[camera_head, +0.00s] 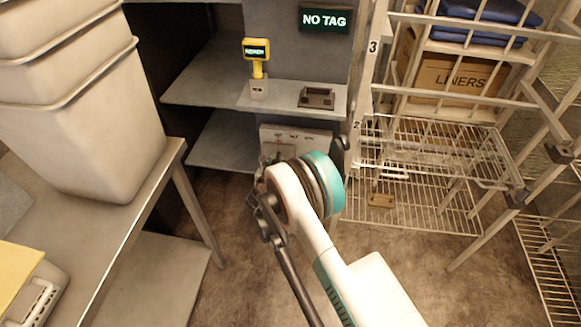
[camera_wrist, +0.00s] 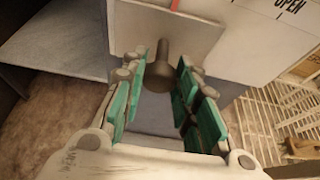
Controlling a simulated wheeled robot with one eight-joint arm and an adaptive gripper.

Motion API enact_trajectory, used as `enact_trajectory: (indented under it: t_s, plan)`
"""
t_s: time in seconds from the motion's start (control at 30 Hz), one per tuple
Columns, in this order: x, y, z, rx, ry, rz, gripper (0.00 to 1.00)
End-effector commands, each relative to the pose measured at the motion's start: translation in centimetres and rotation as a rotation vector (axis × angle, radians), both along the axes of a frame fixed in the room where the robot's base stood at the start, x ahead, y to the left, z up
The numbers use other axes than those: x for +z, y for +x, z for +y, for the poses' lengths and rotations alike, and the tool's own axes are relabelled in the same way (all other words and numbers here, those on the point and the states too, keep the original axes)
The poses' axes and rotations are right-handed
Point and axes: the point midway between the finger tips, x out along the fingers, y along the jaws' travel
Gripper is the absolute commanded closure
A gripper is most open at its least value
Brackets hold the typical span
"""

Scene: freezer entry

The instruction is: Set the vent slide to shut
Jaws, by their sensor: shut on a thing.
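The vent slide (camera_wrist: 205,32) is a pale grey plate on a white panel (camera_wrist: 262,45), with a dark knob (camera_wrist: 158,78) sticking out of it. A red mark (camera_wrist: 174,4) shows at the top edge of the wrist view, and the word OPEN is printed on the panel to the right. My gripper (camera_wrist: 162,64) has its teal-padded fingers on both sides of the knob and is shut on it. In the head view the panel (camera_head: 312,136) shows low under the shelf; my arm hides the knob and most of the gripper.
A wire rack (camera_head: 440,150) stands close on the right. A table (camera_head: 110,225) with stacked bins (camera_head: 85,130) is on the left. Bare floor lies between.

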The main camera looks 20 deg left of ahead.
Motion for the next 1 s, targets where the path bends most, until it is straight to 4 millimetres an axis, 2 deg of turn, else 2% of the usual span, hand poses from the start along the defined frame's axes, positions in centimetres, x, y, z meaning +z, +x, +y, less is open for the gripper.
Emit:
enact_trajectory:
  t_s: [0.1,0.37,0.4,0.47,0.83,1.0]
  plan:
    - [0.0,-0.2,0.6,0.000,0.001,0.001,1.00]
    - [0.0,-0.3,0.7,0.003,0.002,0.001,1.00]
    - [0.0,-0.3,0.8,0.003,0.002,0.001,0.63]
    - [0.0,-0.3,0.7,0.003,0.002,0.001,0.52]
    - [0.1,-0.4,0.5,0.001,0.001,0.001,0.52]
    - [0.9,-2.2,0.1,0.002,0.001,0.000,0.52]
